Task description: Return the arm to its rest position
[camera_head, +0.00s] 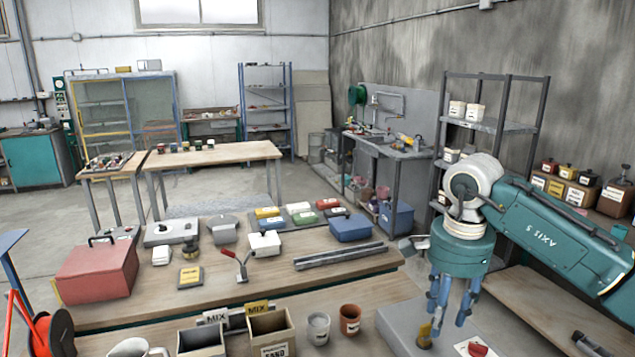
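My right arm (550,235) is teal with a white joint and reaches in from the right edge. Its gripper (446,322) points down over a grey plate (395,325) at the front right of the bench. Its blue fingers are spread apart, and I see nothing held between them. A small yellow-brown piece (425,335) shows at the left fingertip; I cannot tell whether they touch. A red-topped item (477,349) lies just right of the fingers. My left arm and gripper are not in view.
The near bench holds a red toolbox (97,271), MIX and SAND boxes (271,333), a grey cup (318,328), a brown cup (350,320), dark bars (340,255) and a blue box (350,228). A dark shelf rack (492,125) stands behind my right arm. Open floor lies beyond.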

